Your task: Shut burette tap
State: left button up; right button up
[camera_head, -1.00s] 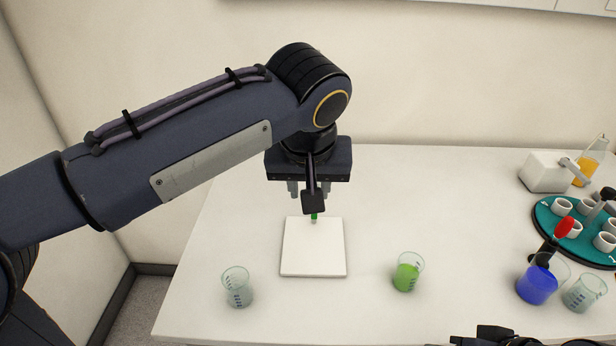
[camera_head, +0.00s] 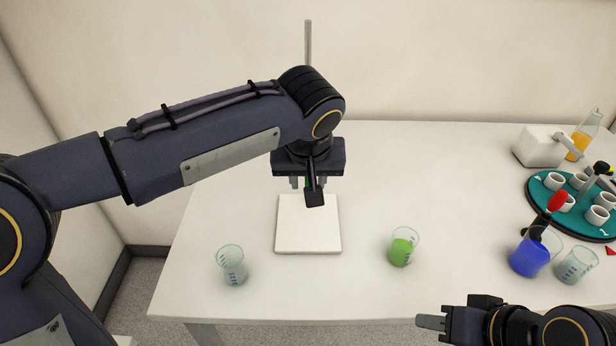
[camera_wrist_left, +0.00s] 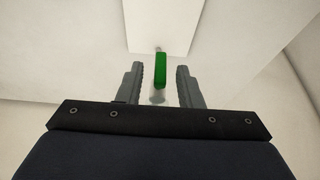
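The burette stand has a white base plate (camera_head: 308,240) on the table and a thin upright rod (camera_head: 308,42). The burette is mostly hidden behind my left arm in the head view. Its green tap (camera_wrist_left: 161,70) shows clearly in the left wrist view, lying lengthwise between the fingers. My left gripper (camera_head: 308,184) is over the plate; in the left wrist view its two fingers (camera_wrist_left: 160,82) are apart, with a gap on each side of the tap. My right gripper (camera_head: 430,322) is at the table's front edge, pointing left, and its finger gap cannot be made out.
An empty beaker (camera_head: 232,270) stands front left of the plate, and a green-juice beaker (camera_head: 401,252) to its right. A blue-juice beaker (camera_head: 529,258), another beaker (camera_head: 573,268) and a teal cup carousel (camera_head: 540,195) stand at the right. A white device (camera_head: 540,147) is behind.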

pick_arm(q)
grip_shut()
jog(key=shift+a+f+n+h+b, duration=0.1)
jog(key=shift+a+n+h+b, duration=0.15)
jog(key=shift+h+b, duration=0.95)
jog(key=shift+a+f+n+h+b, duration=0.1)
jog(key=shift+a+n+h+b, duration=0.1)
jog(key=shift+h+b, duration=1)
jog(key=shift+a+n+h+b, duration=0.15)
jog(key=shift+n+h+b, duration=0.1)
jog(key=shift+h+b, duration=0.9)
jog(key=shift+y+b, duration=0.25)
jog(key=shift+b, duration=0.05)
jog(key=shift+o, duration=0.2)
grip_release()
